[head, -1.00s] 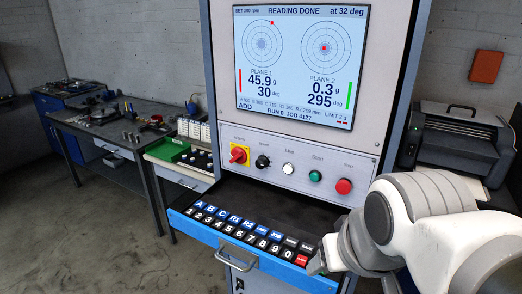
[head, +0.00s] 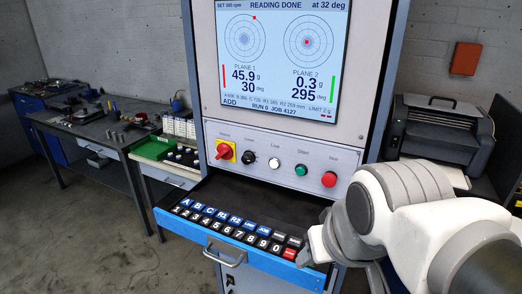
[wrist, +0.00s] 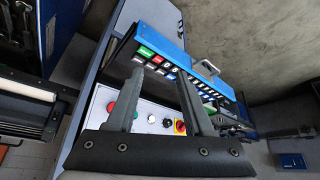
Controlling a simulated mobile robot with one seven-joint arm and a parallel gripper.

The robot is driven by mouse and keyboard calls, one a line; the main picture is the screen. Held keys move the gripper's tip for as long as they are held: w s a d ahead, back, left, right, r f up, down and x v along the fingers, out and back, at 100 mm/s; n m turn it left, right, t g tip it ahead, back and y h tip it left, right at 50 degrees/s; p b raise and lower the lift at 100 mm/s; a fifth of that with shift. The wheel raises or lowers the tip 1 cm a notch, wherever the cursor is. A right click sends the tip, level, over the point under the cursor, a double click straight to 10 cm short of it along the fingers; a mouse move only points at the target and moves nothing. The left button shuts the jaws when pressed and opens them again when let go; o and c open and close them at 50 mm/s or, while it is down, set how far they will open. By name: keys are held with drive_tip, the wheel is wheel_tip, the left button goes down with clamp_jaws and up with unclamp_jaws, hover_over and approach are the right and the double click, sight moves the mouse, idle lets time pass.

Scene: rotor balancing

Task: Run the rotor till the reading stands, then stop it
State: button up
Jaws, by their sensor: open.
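The balancing machine's screen (head: 280,60) reads "READING DONE", "at 32 deg". Plane 1 shows 45.9 g at 30 deg with a red bar, and plane 2 shows 0.3 g at 295 deg with a green bar. Below it the panel (head: 260,133) carries the green Start button (head: 301,170) and the red Stop button (head: 329,179). The rotor itself is not in view. My gripper (wrist: 155,88) is open and empty in the wrist view, its two fingers apart, with the panel and key drawer beyond them. In the head view my arm hides most of it, right of the keys.
The pulled-out key drawer (head: 185,226) juts out below the panel. A red-and-yellow main switch (head: 225,151) sits at the panel's left. A printer (head: 437,132) stands at the right. A workbench (head: 122,140) with parts is at the left, with open floor before it.

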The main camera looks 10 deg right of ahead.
clamp_jaws()
idle(1.4)
